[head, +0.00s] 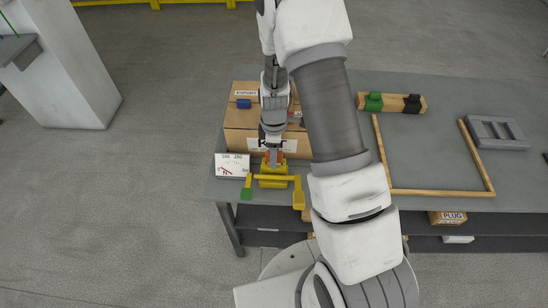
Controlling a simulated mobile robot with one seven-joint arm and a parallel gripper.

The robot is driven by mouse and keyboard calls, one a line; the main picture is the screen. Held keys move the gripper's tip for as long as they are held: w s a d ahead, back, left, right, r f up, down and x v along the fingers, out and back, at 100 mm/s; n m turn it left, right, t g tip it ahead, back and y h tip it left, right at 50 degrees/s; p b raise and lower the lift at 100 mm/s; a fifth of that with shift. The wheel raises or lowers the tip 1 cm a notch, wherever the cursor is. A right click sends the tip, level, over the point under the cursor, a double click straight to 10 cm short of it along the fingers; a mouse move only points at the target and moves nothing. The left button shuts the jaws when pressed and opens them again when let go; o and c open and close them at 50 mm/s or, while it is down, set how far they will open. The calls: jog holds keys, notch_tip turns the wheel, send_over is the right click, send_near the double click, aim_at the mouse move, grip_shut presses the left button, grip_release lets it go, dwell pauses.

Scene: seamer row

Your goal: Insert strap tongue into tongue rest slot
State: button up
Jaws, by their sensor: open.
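My gripper (272,160) points down at the front edge of the table, in front of a cardboard box. It is just above a yellow device (272,183) with a crossbar. An orange part (266,158) shows at the fingertips; I cannot tell whether the fingers touch it. The bar has a green end piece (246,193) at left and a yellow tab (298,199) hanging at right. I cannot make out which part is the strap tongue or the tongue rest slot; the view is small and my arm covers part of the table.
The cardboard box (245,142) stands behind the gripper, with a blue item (243,104) on top. A gauge card (231,167) is at left. Right of my arm are a wooden block (391,101) with green and black pieces, a wooden frame (438,193) and a grey tray (495,142).

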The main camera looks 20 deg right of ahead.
grip_shut()
dwell(0.3)
jog(key=shift+r, duration=0.1)
